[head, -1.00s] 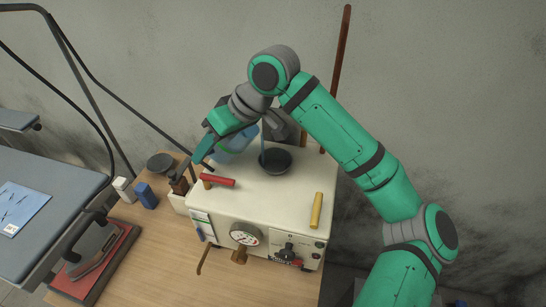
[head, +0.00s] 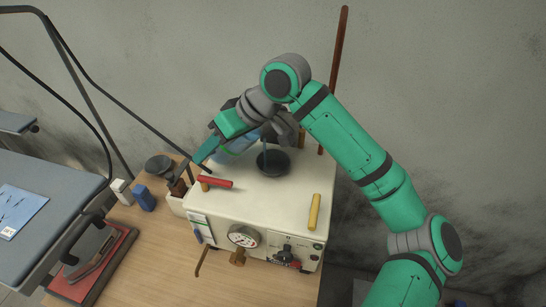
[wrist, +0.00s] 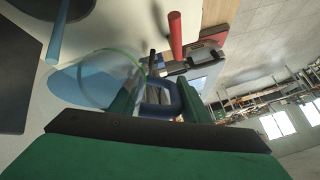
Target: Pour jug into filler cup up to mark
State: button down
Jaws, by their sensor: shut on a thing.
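The translucent blue jug (head: 238,144) is tilted above the machine top, left of the filler cup. In the wrist view its clear rim and blue wall (wrist: 100,82) show at the left. My gripper (wrist: 158,98) is shut on the jug's blue handle. The filler cup (head: 273,163) is a dark round vessel on top of the cream machine. A thin blue stream (head: 264,144) runs from the jug down to the cup, and it shows in the wrist view (wrist: 57,34). The level in the cup and its mark cannot be made out.
The cream machine (head: 222,212) carries a red lever (head: 215,183) and a yellow lever (head: 314,211), with a gauge (head: 243,236) in front. A brown pole (head: 334,80) stands behind. Blue and white boxes (head: 144,197) sit on the wooden table to the left.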

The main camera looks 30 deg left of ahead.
jog(key=shift+d+b, duration=0.1)
jog(key=shift+b, duration=0.25)
jog(key=shift+r+y, duration=0.1)
jog(key=shift+y, duration=0.2)
jog(key=shift+y+b, duration=0.3)
dwell(0.7)
jog(key=shift+g, duration=0.3)
jog(key=shift+d+r+y+b, duration=0.1)
jog(key=shift+d+y+b, duration=0.1)
jog(key=shift+y+b, duration=0.2)
dwell(0.5)
jog(key=shift+w+a, duration=0.1)
jog(key=shift+a, duration=0.05)
